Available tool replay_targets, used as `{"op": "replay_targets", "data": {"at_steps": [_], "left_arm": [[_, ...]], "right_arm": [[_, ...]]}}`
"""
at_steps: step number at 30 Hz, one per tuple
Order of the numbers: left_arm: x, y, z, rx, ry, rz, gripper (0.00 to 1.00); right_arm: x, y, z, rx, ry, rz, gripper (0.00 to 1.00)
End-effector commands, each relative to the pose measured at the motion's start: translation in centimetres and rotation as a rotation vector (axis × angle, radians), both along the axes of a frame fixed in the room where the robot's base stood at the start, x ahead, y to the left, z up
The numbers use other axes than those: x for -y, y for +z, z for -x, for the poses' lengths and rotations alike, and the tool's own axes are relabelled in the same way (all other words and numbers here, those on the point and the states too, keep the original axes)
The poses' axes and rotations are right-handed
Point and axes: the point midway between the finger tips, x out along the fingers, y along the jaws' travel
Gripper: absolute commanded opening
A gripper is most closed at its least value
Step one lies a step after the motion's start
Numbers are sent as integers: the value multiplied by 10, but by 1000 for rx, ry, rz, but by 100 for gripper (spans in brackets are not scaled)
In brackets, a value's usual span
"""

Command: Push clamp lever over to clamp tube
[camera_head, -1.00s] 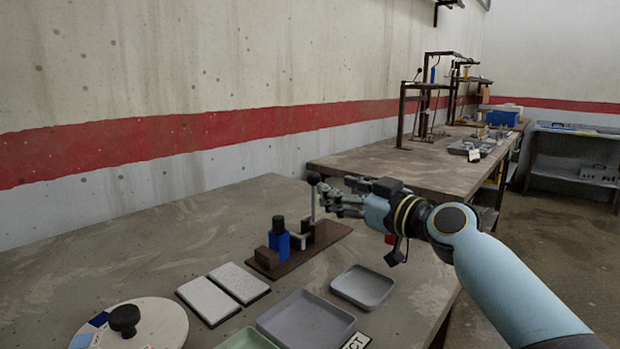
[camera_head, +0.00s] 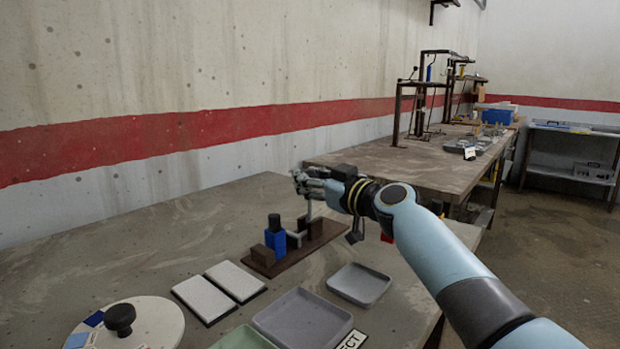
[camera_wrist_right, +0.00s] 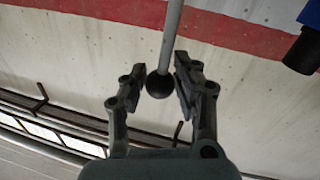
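The clamp lever (camera_head: 309,208) is a thin grey rod standing roughly upright on a dark brown base (camera_head: 291,256). Its black ball knob (camera_wrist_right: 158,86) lies between the fingers of my right gripper (camera_wrist_right: 163,70) in the right wrist view, with small gaps beside it. In the head view my right gripper (camera_head: 304,182) hides the knob. The gripper is open around it. The tube (camera_head: 276,241) is blue with a black top and stands upright left of the lever, beside a brown block. It also shows in the right wrist view (camera_wrist_right: 300,52). My left gripper is out of view.
On the same table lie two white pads (camera_head: 236,281), a purple-grey tray (camera_head: 268,322), a smaller grey tray (camera_head: 360,298), a green tray (camera_head: 240,340) and a round white lid (camera_head: 165,325) with a black knob. Free table lies behind the base.

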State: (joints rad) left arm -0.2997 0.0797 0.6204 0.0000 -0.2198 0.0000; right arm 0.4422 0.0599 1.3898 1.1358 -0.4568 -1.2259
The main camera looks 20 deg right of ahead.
Motion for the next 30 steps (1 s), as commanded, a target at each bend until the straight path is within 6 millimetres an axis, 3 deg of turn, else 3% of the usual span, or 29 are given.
{"op": "replay_targets", "data": {"at_steps": [1,6,22,30], "left_arm": [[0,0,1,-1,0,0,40],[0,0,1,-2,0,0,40],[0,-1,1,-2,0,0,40],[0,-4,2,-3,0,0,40]], "right_arm": [[0,0,0,0,0,0,21],[0,0,0,0,0,0,0],[1,-1,0,-8,0,-8,0],[11,-4,-6,-70,1,-98,0]]}}
